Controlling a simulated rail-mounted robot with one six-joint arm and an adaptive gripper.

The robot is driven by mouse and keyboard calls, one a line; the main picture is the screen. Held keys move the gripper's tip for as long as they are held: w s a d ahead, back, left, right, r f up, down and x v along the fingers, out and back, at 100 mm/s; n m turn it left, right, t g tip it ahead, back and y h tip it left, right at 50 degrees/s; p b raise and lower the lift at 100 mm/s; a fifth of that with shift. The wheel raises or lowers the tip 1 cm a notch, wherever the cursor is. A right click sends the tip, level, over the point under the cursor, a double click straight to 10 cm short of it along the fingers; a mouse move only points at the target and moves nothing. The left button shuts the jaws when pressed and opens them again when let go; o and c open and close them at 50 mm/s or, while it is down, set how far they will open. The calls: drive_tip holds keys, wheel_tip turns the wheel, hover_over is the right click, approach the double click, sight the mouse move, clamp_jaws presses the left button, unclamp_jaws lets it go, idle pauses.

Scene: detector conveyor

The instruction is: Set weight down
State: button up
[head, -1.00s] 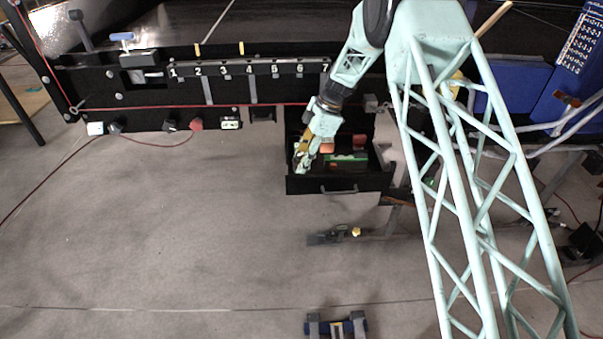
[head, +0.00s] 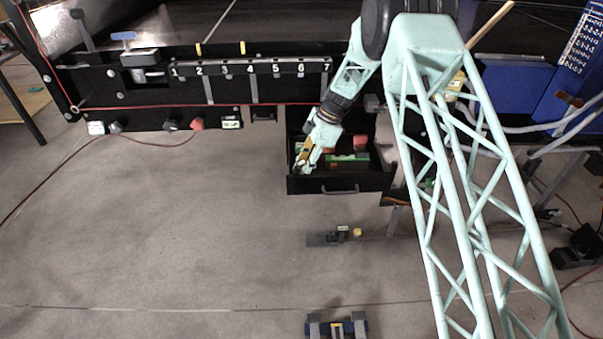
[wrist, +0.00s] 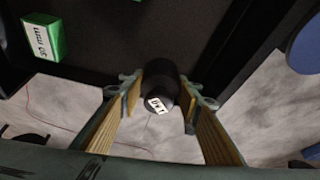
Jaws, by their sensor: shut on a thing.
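The weight (wrist: 160,90) is a dark cylinder with a white printed label. In the wrist view it sits between the two fingertips of my gripper (wrist: 161,96), which is shut on it. In the head view my gripper (head: 304,162) reaches down into the left part of the open black drawer (head: 335,185).
A green box (wrist: 42,38) with a white label lies at the upper left of the wrist view. In the head view a red item (head: 360,142) and a green item (head: 345,159) lie in the drawer. A numbered black panel (head: 250,68) stands behind, left of the drawer.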

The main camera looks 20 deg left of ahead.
drive_tip(key=shift+f, duration=0.4)
drive_tip(key=shift+f, duration=0.15)
drive_tip(key=o, duration=1.2)
drive_tip(key=shift+p+v, duration=0.55)
drive_tip(key=shift+v, duration=5.55)
drive_tip(key=shift+d, duration=0.1)
